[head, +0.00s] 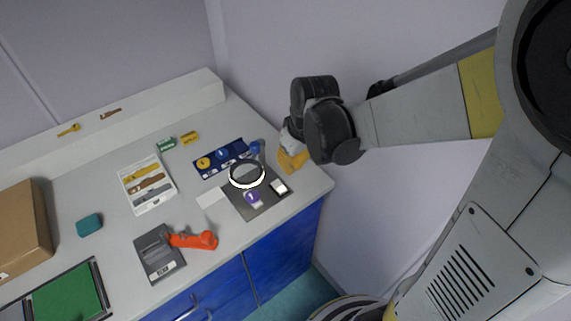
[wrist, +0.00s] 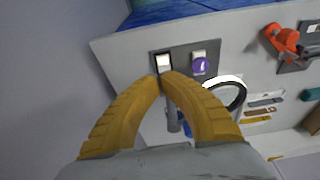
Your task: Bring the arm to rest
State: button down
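My gripper (head: 292,162) is at the right end of the counter, above the surface, with its wrist folded down. In the wrist view its two yellow fingers (wrist: 163,76) curve together and their tips meet, so it looks shut, with nothing seen between the tips. Past the tips lies the dark plate (head: 262,205) with a white square (head: 279,187), a purple round part (head: 252,198) and a black-and-white ring (head: 247,173). A dark grey piece (wrist: 173,120) shows through the gap between the fingers; I cannot tell what it is.
A grey device with an orange-red handle (head: 196,240) stands at the counter's front. A blue tray (head: 222,158), a white card with strips (head: 147,184), a teal block (head: 90,225), a cardboard box (head: 22,228) and a green mat (head: 68,300) lie about. A wall stands close on the right.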

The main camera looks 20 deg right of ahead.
jog(key=shift+s+d+r, duration=0.1)
jog(key=shift+s+r, duration=0.25)
jog(key=shift+r, duration=0.3)
jog(key=s+r+m+t+b, duration=0.1)
jog(key=s+r+m+t, duration=0.2)
jog(key=s+r, duration=0.5)
jog(key=shift+s+a+r+m+t+h+b, duration=0.15)
jog(key=shift+s+a+m+t+h+b, duration=0.2)
jog(key=shift+s+t, duration=0.65)
